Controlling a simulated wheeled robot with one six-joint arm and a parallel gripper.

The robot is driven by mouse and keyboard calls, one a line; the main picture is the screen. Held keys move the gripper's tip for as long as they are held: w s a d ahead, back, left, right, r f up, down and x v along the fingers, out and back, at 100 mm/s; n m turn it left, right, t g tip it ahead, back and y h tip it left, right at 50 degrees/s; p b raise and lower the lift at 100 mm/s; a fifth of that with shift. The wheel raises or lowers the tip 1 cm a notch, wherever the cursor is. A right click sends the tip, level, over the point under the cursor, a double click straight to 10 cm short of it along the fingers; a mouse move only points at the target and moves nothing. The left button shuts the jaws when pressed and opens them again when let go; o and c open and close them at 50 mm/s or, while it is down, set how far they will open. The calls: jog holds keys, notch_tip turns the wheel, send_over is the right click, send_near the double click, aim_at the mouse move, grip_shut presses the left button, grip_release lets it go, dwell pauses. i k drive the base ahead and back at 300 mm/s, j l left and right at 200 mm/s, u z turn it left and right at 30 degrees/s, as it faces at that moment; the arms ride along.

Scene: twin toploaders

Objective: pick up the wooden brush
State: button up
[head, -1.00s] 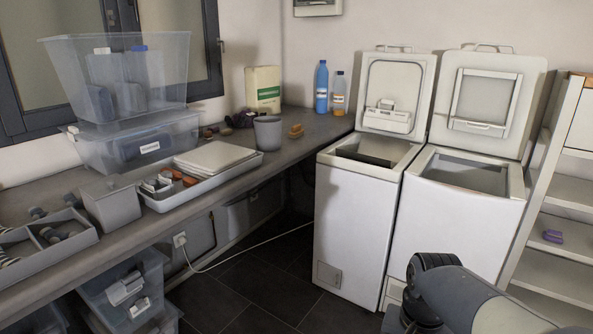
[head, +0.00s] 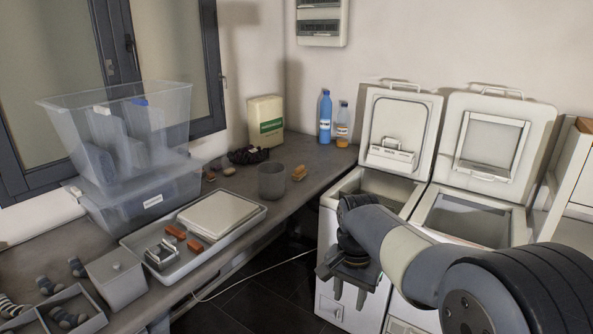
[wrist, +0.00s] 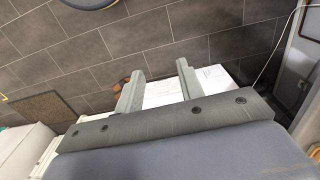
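A small tan-brown block that looks like the wooden brush (head: 298,173) lies on the counter, just right of the grey cup (head: 271,181). It is small in the head view, so its bristles are hard to make out. My gripper (head: 349,296) hangs in front of the left toploader, to the right of the counter and well away from the brush. Its two fingers are apart with nothing held between them. The wrist view shows the open fingers (wrist: 158,88) over the dark tiled floor and a white surface; the brush is not recognisable there.
A grey tray (head: 150,268) holds a pale board and reddish-brown pieces. Stacked clear bins (head: 170,190) stand behind it. A dark basket (head: 248,155), a carton (head: 265,127) and two bottles, one a blue bottle (head: 325,115), stand along the back. Both toploaders (head: 470,219) have raised lids.

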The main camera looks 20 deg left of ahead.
aim_at(299, 172)
jog(key=i+j, duration=0.3)
jog(key=i, duration=0.15)
jog(key=i+j, duration=0.3)
jog(key=i, duration=0.15)
jog(key=i+j+u, duration=0.1)
jog(key=i+j, duration=0.15)
jog(key=i, duration=0.15)
jog(key=i+j, duration=0.3)
jog(key=i, duration=0.15)
jog(key=i+j, duration=0.25)
jog(key=i, duration=0.2)
jog(key=i+j, duration=0.25)
jog(key=i, duration=0.2)
jog(key=u, duration=0.05)
